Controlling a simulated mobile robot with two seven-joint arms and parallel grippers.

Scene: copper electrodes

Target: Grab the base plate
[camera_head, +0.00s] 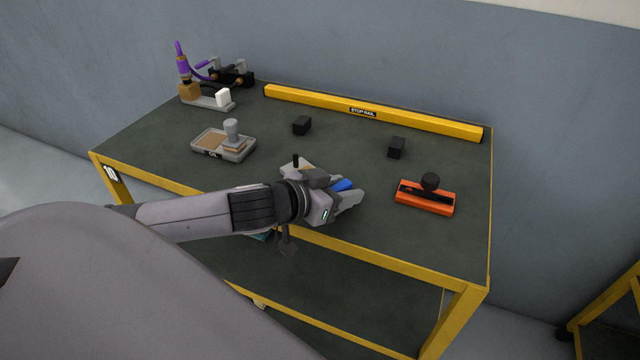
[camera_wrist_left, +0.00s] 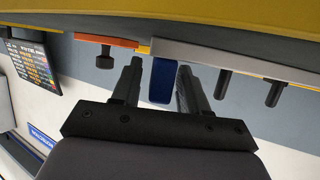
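The base plate (camera_wrist_left: 230,55) shows in the left wrist view as a grey slab with black pegs and a blue grip (camera_wrist_left: 162,82). In the head view its grey end with a black peg (camera_head: 295,161) shows behind my left gripper, which hides much of the plate. The blue grip also shows there (camera_head: 342,184). My left gripper (camera_wrist_left: 158,85) has its fingers apart, one on each side of the blue grip. A gap shows on one side; I cannot tell whether the other finger touches. My right gripper is not in view.
An orange block with a black knob (camera_head: 425,197) lies to the right. Two black blocks (camera_head: 302,125) (camera_head: 397,148) stand behind. A grey tray (camera_head: 196,151) and a purple-handled tool (camera_head: 184,68) are at left. A yellow stop rail (camera_head: 320,101) runs along the back.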

